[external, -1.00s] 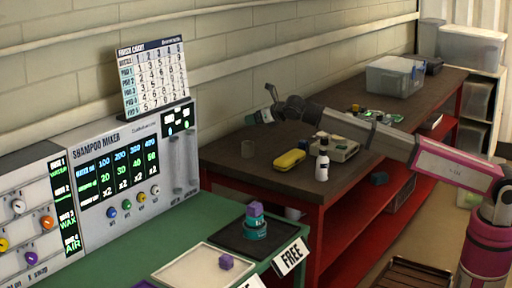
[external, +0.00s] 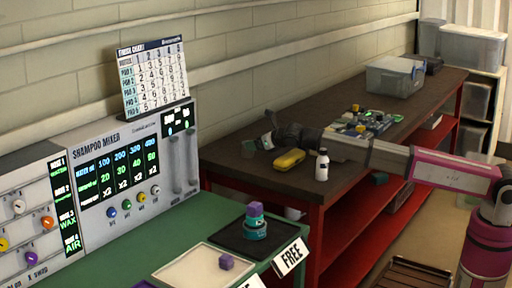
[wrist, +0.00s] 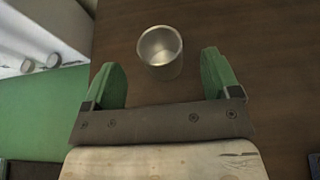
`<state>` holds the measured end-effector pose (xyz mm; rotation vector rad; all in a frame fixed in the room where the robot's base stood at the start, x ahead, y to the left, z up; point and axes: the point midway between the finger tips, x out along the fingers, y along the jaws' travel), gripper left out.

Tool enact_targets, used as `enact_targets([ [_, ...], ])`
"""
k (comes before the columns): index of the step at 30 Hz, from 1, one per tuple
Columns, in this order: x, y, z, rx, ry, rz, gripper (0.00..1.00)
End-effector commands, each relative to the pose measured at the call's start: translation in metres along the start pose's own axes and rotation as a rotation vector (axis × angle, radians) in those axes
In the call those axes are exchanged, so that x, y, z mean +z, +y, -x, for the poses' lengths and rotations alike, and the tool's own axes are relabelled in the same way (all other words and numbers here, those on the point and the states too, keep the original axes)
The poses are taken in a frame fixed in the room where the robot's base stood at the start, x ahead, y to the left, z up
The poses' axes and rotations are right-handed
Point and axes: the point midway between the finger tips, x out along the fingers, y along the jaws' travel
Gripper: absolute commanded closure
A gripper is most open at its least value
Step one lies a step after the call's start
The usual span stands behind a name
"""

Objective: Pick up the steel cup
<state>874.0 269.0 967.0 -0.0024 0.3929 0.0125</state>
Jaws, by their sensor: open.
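The steel cup (wrist: 160,52) is a small, round, open-topped metal cup. It stands upright on the dark brown bench top (external: 225,170) in the wrist view. My gripper (wrist: 160,68) is open, with one green finger to the left and one to the right in the picture. The cup shows between and just beyond the fingertips, and nothing is held. In the external view my gripper (external: 257,143) is low over the bench's near left end. There the cup is mostly or fully hidden by the gripper, and I cannot make it out.
A yellow case (external: 289,159) and a white bottle with a dark cap (external: 322,165) stand close to my wrist. Electronic parts (external: 362,122) and a grey bin (external: 394,78) lie farther back. The shampoo mixer (external: 125,165) stands left on the green counter (external: 190,222).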

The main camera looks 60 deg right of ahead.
Motion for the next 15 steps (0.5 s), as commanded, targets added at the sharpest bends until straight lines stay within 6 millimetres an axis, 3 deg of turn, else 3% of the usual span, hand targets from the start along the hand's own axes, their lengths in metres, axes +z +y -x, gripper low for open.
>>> enact_targets([
  [8, -0.017, 0.0, -0.007, 0.0, 0.001, 0.001, 0.18],
  [15, -0.015, 0.001, -0.046, -0.002, -0.001, 0.0, 0.18],
])
